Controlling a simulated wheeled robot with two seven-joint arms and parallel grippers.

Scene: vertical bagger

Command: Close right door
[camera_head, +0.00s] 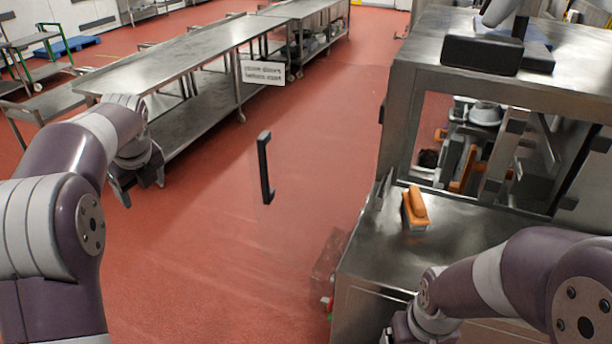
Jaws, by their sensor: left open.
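A see-through door panel carries a black vertical handle (265,168) in the middle of the head view. A small white sign (263,72) shows above the handle and seems to be on the same clear panel. The panel's edges are hard to make out. My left gripper (141,190) is open and empty, to the left of the handle and apart from it. My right gripper (395,336) is at the bottom edge, in front of the machine's base, mostly cut off, so its jaws cannot be read.
The steel machine frame (400,110) stands at right, with an orange-handled brush (414,208) on its steel ledge (470,225). Long steel tables (185,60) run along the back left. Red floor (200,260) is clear between the tables and the machine.

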